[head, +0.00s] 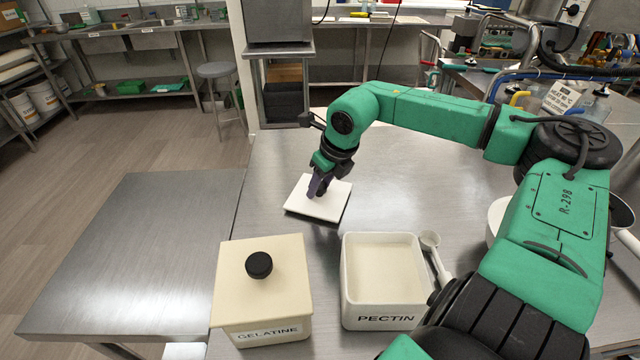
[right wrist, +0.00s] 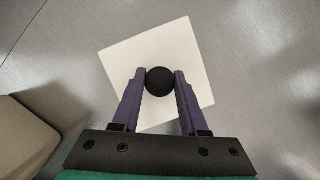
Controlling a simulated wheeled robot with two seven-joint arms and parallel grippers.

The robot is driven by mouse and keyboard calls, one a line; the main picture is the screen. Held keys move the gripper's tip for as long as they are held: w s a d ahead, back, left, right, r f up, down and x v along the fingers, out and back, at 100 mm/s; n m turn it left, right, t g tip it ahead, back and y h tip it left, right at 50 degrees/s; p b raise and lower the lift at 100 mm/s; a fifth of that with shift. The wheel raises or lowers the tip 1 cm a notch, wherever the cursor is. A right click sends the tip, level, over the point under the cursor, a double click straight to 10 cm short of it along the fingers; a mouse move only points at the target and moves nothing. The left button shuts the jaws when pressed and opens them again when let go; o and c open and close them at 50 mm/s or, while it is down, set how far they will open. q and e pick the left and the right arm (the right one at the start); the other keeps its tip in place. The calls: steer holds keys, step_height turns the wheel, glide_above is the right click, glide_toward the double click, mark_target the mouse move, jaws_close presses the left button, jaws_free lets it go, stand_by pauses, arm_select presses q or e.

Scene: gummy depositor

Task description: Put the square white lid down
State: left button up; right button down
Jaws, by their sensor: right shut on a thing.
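The square white lid (head: 332,204) is at the steel table, behind the pectin container. In the right wrist view the lid (right wrist: 128,60) shows its black round knob (right wrist: 160,80) between the two purple fingers. My right gripper (head: 318,190) is shut on that knob, and it also shows in the right wrist view (right wrist: 160,84). The lid looks level, on or just above the table; I cannot tell if it touches. The white pectin container (head: 386,315) stands open with pale powder inside. My left gripper is not in view.
A gelatine container (head: 262,280) with a cream lid and black knob stands at the front left. A white scoop (head: 436,256) lies right of the pectin container. The steel table (head: 275,165) is clear around the lid. A lower steel table (head: 135,250) is on the left.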

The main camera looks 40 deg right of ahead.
steer(key=shift+c, duration=2.2)
jaws_free()
steer(key=shift+r+p, duration=0.2)
steer(key=shift+p, duration=0.1)
steer(key=shift+r, duration=0.1)
steer(key=b+v, duration=0.1)
steer(key=v, duration=1)
steer(key=shift+s+r+b, duration=0.2)
steer(key=shift+r+b, duration=0.1)
steer(key=shift+b, duration=0.05)
